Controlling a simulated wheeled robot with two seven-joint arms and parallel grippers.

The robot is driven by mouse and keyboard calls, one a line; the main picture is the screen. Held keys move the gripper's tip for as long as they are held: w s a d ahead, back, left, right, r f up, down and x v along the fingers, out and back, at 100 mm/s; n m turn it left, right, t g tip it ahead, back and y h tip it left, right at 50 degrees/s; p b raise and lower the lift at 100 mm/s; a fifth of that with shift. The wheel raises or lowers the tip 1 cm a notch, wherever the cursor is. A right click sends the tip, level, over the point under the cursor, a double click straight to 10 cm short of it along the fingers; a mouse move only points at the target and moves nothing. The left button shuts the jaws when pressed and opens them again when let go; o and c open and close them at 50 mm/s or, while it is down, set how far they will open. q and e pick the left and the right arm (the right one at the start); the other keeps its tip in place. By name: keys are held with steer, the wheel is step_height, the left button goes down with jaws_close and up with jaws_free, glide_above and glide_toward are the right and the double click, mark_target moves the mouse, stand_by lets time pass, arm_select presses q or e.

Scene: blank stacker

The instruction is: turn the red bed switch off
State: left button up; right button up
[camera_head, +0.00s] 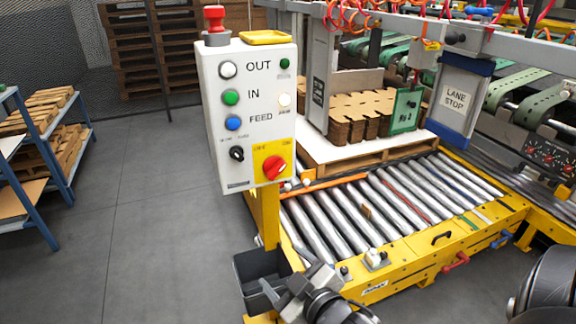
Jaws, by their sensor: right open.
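A red rotary switch (274,167) sits on a yellow plate at the lower right of the white control box (243,105). Its knob looks turned at a slant; the small lettering around it is too small to read. My right gripper (284,288) is at the bottom of the view, open and empty. It is well below the switch, in front of the dark bin, and apart from the box. My left gripper is not in view.
The box also carries OUT, IN and FEED buttons, a black selector (237,154) and a red mushroom button (214,18) on top. A dark bin (258,268) hangs below. The roller bed (375,205) lies to the right.

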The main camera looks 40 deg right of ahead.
mark_target(278, 172)
steer(key=w+d+r+n+t+h, duration=0.2)
steer(key=d+r+t+h, duration=0.1)
steer(key=d+r, duration=0.5)
steer(key=x, duration=1)
steer(key=a+p+x, duration=0.1)
steer(key=x, duration=0.4)
steer(key=shift+w, duration=0.2)
steer(key=shift+c, duration=0.3)
steer(key=c, duration=0.9)
